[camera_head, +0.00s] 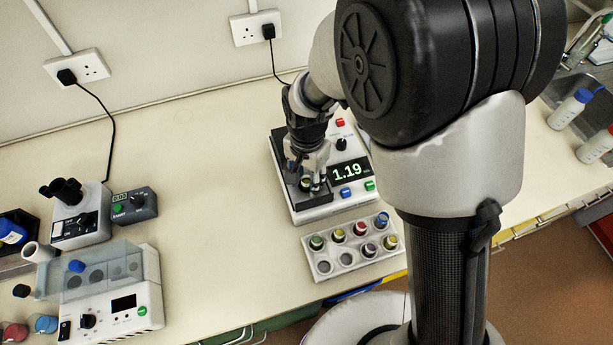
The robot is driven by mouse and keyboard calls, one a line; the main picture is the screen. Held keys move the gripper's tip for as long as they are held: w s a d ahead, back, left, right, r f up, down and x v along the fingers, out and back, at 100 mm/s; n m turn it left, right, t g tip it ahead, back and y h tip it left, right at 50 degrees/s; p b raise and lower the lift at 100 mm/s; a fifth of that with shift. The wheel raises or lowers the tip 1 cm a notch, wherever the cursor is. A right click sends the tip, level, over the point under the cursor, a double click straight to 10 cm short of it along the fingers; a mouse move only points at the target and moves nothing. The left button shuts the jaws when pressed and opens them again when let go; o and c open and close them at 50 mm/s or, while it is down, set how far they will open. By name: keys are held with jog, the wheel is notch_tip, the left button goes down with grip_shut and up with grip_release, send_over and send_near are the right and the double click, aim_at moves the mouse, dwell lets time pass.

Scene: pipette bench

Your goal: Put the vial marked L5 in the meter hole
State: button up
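The meter (347,205) is a white bench instrument with a lit display reading 1.19. My gripper (312,180) points down over the dark left part of the meter. A small vial with a yellowish-green top (306,184) shows at the fingertips, at or in the meter's hole. The fingers are too small to tell whether they grip it. A white vial rack (330,274) stands in front of the meter. It holds several vials with green, yellow, red, blue and purple tops, and two front-left holes are empty. No L5 mark is legible on any vial.
A microscope-like device (78,228), a small grey timer box (134,206) and a white machine with a clear lid (148,292) stand at left. Bottles (569,109) and a sink are at right. The bench between the left devices and the meter is clear.

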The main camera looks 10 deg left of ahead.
notch_tip(320, 180, up, 12)
jog(key=p, duration=0.3)
jog(key=shift+r, duration=0.25)
jog(key=shift+d, duration=0.1)
jog(key=s+d+r+n+t, duration=0.2)
jog(key=s+d+r, duration=0.2)
jog(key=d+r, duration=0.8)
jog(key=s+d+r+n+t, duration=0.1)
jog(key=s+d+n+t, duration=0.1)
jog(key=s+d, duration=0.8)
jog(key=shift+s+d+r+t, duration=0.3)
jog(key=shift+s+d+r, duration=0.1)
jog(key=shift+d, duration=0.4)
